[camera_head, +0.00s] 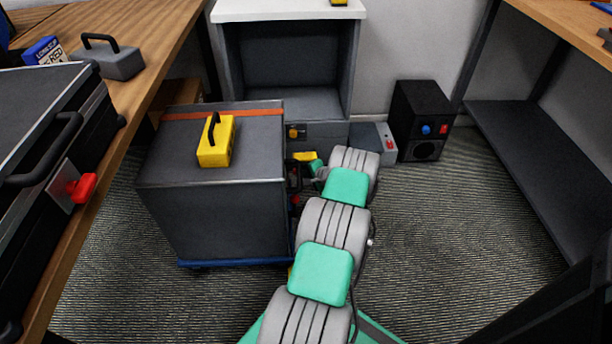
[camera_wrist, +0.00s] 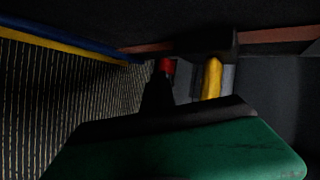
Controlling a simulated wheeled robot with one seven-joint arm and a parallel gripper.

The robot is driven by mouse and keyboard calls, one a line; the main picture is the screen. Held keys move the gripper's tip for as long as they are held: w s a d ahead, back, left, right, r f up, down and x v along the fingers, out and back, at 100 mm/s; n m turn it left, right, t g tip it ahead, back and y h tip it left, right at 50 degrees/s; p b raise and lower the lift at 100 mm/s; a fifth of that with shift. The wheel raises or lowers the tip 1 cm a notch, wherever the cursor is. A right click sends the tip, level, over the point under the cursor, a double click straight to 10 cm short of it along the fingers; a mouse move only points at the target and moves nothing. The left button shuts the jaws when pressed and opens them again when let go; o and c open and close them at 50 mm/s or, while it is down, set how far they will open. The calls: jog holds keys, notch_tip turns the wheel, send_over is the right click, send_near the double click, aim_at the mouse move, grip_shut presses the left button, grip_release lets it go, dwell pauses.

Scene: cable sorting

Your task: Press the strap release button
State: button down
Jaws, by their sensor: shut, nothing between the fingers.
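An orange strap (camera_head: 180,114) runs across the top of a large dark grey case (camera_head: 215,215). In the wrist view a reddish strap (camera_wrist: 275,36) crosses the top of the picture, with a black block (camera_wrist: 208,44), perhaps its buckle, on it. A small red part (camera_wrist: 167,65) shows just below that block; I cannot tell whether it is the release button. My gripper (camera_head: 296,178) is at the case's right side, largely hidden behind my arm in the head view. It is shut and holds nothing. Whether it touches the buckle or button is unclear.
A grey cabinet (camera_head: 232,70) stands behind. A black box with coloured knobs (camera_head: 420,120) sits at the back right. Carpet right of my arm is clear.

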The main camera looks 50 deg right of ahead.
jog(key=shift+w+a+r+b, duration=0.1)
jog(key=shift+w+a+b, duration=0.1)
jog(key=shift+w, duration=0.2)
jog(key=shift+w+a+b, duration=0.1)
jog(key=shift+w+b, duration=0.1)
jog(key=shift+w, duration=0.15)
jog(key=shift+r, duration=0.1)
jog(key=s+f+p+v, duration=0.1)
jog(key=p+v, duration=0.4)
jog(key=v, duration=0.8)
jog(key=shift+s+a+f+p, duration=0.25)
jog(key=shift+s+p, duration=0.1)
jog(key=shift+s, duration=0.15)
